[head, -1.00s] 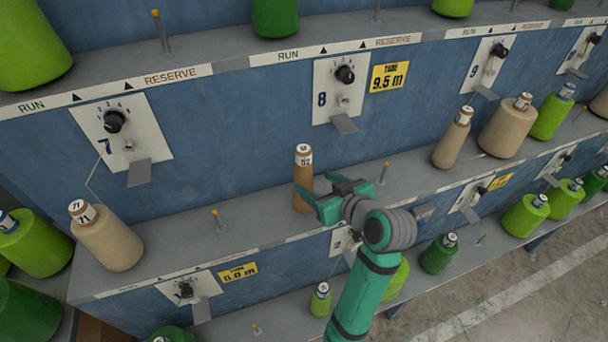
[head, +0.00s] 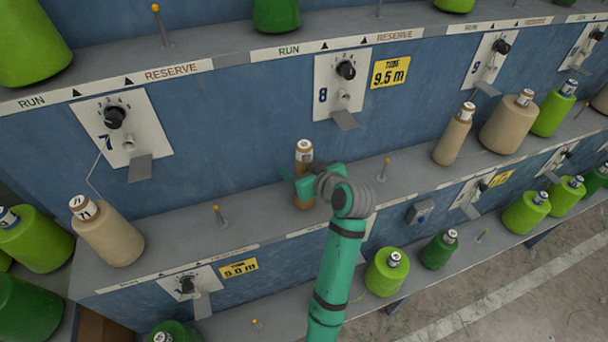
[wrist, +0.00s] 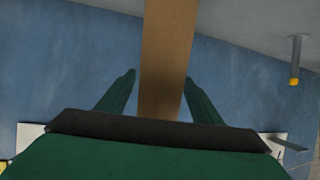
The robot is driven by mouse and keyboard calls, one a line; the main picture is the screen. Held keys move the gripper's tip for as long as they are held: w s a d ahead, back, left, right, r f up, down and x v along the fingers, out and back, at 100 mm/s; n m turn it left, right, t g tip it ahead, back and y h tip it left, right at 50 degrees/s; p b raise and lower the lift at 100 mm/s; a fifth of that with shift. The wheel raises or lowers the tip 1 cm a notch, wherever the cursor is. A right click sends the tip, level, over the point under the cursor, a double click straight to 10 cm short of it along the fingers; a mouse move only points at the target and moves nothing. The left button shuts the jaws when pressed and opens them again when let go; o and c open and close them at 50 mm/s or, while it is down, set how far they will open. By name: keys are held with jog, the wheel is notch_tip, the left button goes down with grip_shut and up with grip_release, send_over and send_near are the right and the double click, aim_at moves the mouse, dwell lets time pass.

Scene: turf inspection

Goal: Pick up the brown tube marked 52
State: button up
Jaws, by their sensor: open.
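The brown tube marked 52 (head: 304,152) stands upright on the middle shelf below panel 8, with a white label at its top. My green gripper (head: 299,183) is at the tube's middle and hides part of it in the head view. In the wrist view the brown tube (wrist: 167,60) runs between my two open fingers (wrist: 158,92), close to the right one. The picture does not show the fingers closed on it. The wrist view looks inverted, with the shelf at the top.
A pin with an orange tip (head: 387,168) stands right of the tube, and another pin (head: 216,215) stands to its left. A beige cone marked 71 (head: 108,235) is at the left. A tan cone (head: 454,138) stands farther right. The blue panel (head: 240,120) rises behind.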

jog(key=shift+w+f, duration=0.1)
jog(key=shift+w, duration=0.05)
jog(key=c, duration=1.1)
